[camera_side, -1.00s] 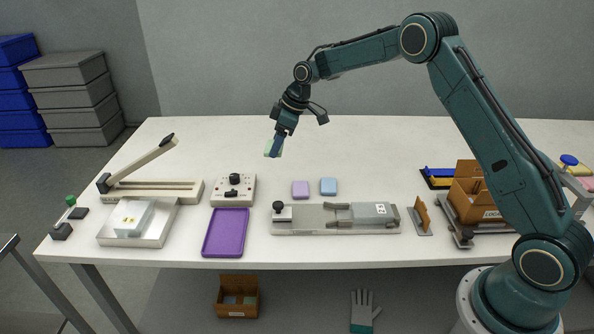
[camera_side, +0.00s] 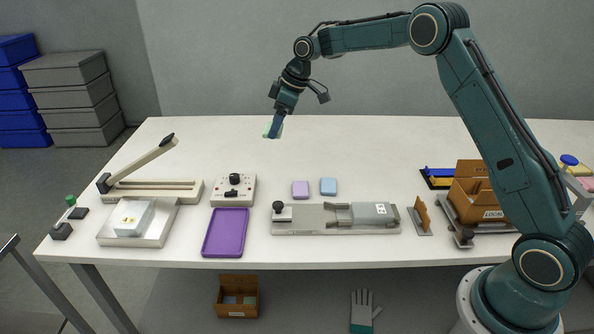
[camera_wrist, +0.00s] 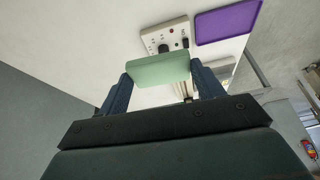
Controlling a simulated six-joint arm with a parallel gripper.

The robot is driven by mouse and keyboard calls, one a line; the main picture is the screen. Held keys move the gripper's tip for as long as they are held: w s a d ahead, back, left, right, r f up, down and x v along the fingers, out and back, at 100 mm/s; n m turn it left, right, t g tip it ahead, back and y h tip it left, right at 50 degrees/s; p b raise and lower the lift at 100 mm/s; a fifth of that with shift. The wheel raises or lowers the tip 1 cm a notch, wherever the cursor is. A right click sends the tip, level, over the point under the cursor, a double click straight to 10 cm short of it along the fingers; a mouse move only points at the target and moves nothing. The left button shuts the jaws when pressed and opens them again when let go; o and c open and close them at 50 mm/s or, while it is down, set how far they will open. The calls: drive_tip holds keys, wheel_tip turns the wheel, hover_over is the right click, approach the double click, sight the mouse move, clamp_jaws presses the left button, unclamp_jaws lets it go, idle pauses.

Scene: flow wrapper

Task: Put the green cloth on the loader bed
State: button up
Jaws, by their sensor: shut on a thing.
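The green cloth (camera_wrist: 160,70) is a pale green folded pad held between the two fingers of my gripper (camera_side: 273,130). In the side view the cloth is mostly hidden by the fingers, and only small pale green edges show. My gripper is shut on it, in the air over the back part of the table. A long grey metal bed (camera_side: 310,219), which looks like the loader bed, lies at the front middle of the table. It has a black knob at its left end and a grey block on its right part. The gripper is above and behind it.
A lilac pad (camera_side: 300,189) and a blue pad (camera_side: 328,186) lie behind the bed. A purple tray (camera_side: 226,233) and a control box (camera_side: 233,190) are to its left. An upright orange-brown plate (camera_side: 421,217) stands right of it. The table's back middle is clear.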

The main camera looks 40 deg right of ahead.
drive_tip(key=shift+s+a+f+m, duration=0.45)
drive_tip(key=shift+s+a+m, duration=0.05)
drive_tip(key=shift+s+a, duration=0.15)
drive_tip(key=s+f+m+h, duration=0.1)
drive_tip(key=s+f+m, duration=0.1)
drive_tip(key=s, duration=0.3)
drive_tip(key=s+a+f+m+h, duration=0.1)
drive_tip(key=s+f+m, duration=0.1)
drive_tip(key=s, duration=0.3)
drive_tip(key=s+a+f+m+t+h, duration=0.1)
drive_tip(key=s+f+m, duration=0.2)
drive_tip(key=s, duration=0.3)
